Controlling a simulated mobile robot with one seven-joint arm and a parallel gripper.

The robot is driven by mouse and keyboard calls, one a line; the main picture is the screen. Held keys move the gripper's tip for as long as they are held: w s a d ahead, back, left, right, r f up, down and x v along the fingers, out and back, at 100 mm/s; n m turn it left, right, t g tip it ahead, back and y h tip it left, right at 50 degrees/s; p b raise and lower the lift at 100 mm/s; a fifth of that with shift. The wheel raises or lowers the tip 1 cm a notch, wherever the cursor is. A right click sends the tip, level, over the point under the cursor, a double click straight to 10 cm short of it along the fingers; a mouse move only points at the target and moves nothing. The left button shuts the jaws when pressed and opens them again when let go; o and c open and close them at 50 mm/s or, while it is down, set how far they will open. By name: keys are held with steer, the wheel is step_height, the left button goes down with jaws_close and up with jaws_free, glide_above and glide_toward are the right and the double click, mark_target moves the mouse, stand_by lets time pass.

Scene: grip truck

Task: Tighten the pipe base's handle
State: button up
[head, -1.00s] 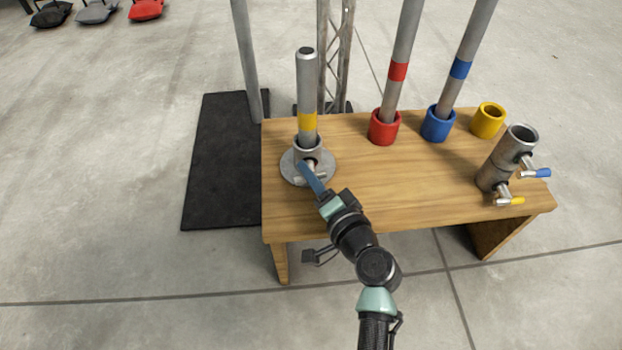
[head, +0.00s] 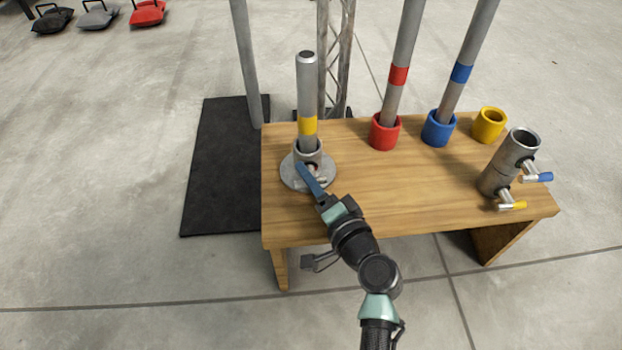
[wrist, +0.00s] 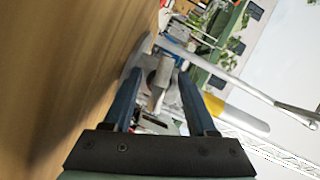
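The pipe base is a grey round flange (head: 288,174) with a short collar, standing on the wooden table's left end. A grey pipe with a yellow band (head: 307,92) stands upright in the collar. The base's small metal handle (head: 319,181) is on its near side, partly covered by my gripper. My gripper (head: 301,167) reaches it from the front right with blue fingers. In the wrist view, the silver handle (wrist: 158,88) lies between the two spread fingers (wrist: 163,62), with gaps visible on both sides. Whether a finger touches it is not clear.
On the table (head: 390,195) stand a red cup (head: 384,134) and a blue cup (head: 438,130) with poles, an empty yellow cup (head: 489,125), and a grey coupler (head: 508,160) with handles. A black mat (head: 215,170) lies left of the table. The table's front middle is clear.

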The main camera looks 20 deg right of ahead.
steer(key=shift+s, duration=0.1)
steer(key=s+d+r+p, duration=0.1)
steer(key=s+p, duration=0.4)
steer(key=s, duration=0.7)
steer(key=shift+s+r, duration=0.3)
steer(key=shift+r, duration=0.1)
steer(key=shift+d, duration=0.1)
